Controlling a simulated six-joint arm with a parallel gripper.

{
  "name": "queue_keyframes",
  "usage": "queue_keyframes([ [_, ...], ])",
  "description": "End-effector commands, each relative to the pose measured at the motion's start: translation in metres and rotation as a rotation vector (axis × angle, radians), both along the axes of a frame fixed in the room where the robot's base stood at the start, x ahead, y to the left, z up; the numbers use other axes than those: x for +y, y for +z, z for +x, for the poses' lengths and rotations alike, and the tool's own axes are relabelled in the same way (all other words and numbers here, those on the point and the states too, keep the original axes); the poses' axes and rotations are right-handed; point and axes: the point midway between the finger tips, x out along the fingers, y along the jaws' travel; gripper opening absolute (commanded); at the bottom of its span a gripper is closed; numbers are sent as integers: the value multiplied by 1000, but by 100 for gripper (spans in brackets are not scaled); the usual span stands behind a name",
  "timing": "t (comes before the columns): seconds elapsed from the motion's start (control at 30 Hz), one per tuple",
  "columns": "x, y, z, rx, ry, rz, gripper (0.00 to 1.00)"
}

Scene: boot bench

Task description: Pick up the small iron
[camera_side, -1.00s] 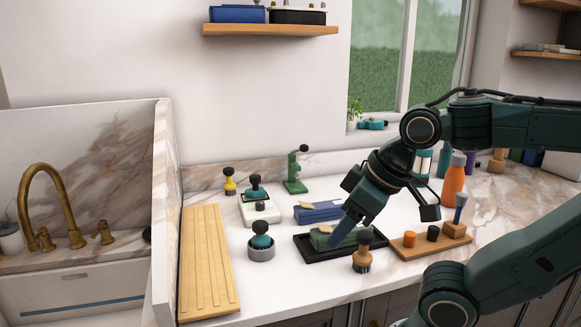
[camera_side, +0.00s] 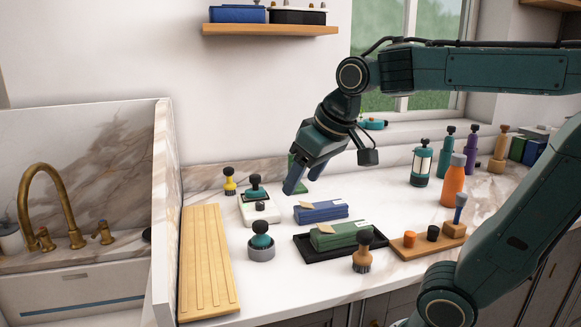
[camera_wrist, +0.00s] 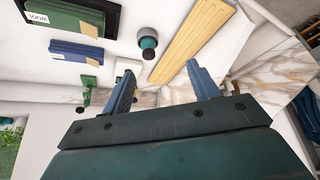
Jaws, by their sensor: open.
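A small teal piece with a dark round knob (camera_side: 255,190), which looks like the small iron, sits on a white stand (camera_side: 247,215) at the back left of the counter in the side view. In the wrist view the white stand (camera_wrist: 122,66) shows partly behind the left finger, and I cannot make out the iron there. My gripper (camera_side: 302,184) is open and empty, above the counter to the right of the stand. Its two blue fingers (camera_wrist: 162,82) are spread apart in the wrist view. A green upright tool (camera_side: 296,172) is mostly hidden behind the fingers.
A yellow knobbed piece (camera_side: 230,182) stands just left of the stand. A grey round tin with a teal-knobbed piece (camera_side: 261,246) is in front. Blue (camera_side: 320,211) and green (camera_side: 340,236) boxes lie to the right. A wooden board (camera_side: 207,262) lies at left.

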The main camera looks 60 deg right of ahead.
Motion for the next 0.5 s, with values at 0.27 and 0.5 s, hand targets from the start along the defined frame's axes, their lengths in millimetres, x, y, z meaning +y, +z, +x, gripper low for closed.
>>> queue_keyframes([
  [0.27, -38, 21, 69, 15, -129, 3, 60],
  [0.5, -77, 26, 126, 24, -234, 5, 60],
])
